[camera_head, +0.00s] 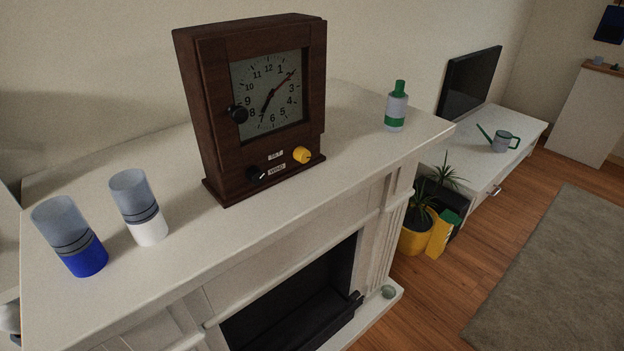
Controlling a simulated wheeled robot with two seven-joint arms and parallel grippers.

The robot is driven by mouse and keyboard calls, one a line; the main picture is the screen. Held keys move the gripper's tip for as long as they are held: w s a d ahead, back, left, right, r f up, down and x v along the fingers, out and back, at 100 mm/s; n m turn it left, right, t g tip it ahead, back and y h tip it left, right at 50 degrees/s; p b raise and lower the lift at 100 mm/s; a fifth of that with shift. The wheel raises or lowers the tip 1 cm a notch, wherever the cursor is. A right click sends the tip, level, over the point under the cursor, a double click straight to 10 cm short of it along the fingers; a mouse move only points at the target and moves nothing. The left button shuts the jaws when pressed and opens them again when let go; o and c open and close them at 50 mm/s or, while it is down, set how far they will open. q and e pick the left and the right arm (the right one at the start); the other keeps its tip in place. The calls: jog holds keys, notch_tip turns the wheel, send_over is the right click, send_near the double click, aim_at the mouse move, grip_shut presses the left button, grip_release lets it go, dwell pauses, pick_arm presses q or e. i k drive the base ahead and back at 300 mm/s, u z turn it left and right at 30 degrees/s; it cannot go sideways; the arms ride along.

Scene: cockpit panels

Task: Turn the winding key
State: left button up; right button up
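A dark brown wooden clock (215,110) stands upright on a white mantelpiece. Its face (270,95) has red and dark hands behind a framed front. Low on the front are a small black knob with a pale mark (256,174) at the left and a yellow knob (301,155) at the right. Between them are two small labels, which seem to read SET, the upper one (275,155), and WIND, the lower one (277,169). The black knob is beside the WIND label. Neither gripper is in view.
On the mantelpiece (200,240), a blue-based cup (68,235) and a white-based cup (138,207) stand left of the clock. A green-capped bottle (396,107) stands right. The shelf before the clock is clear. A partly cut-off grey object shows at the lower left edge.

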aim_at(302, 154)
jog(key=u, duration=0.05)
jog(key=k, duration=0.8)
jog(key=z, duration=0.85)
jog(key=i, duration=1.05)
jog(key=u, duration=0.65)
jog(key=i, duration=0.8)
jog(key=u, duration=0.75)
